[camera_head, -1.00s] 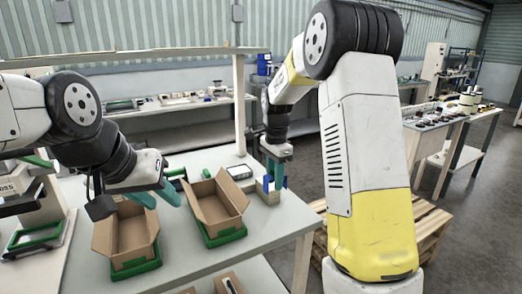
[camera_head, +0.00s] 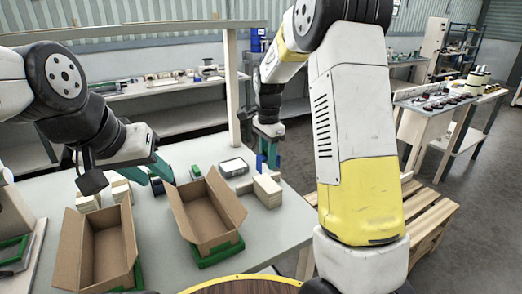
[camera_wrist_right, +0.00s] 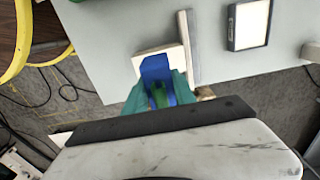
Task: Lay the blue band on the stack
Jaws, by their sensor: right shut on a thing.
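The blue band (camera_wrist_right: 156,68) is between the teal fingers of my right gripper (camera_wrist_right: 158,95) in the right wrist view. My right gripper also shows in the head view (camera_head: 268,160), shut on the band, behind and above the pale wooden stack (camera_head: 267,190) near the table's right side. In the right wrist view, part of a pale block (camera_wrist_right: 143,62) shows beyond the band. Whether the band touches it cannot be told. My left gripper (camera_head: 157,173) is open above the table between two boxes, with no held thing visible.
Two open cardboard boxes (camera_head: 65,250) (camera_head: 178,208) stand at the front and middle of the table (camera_head: 175,270). Pale blocks (camera_head: 87,203) lie by the left box. A wooden pallet (camera_head: 430,220) stands on the floor to the right.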

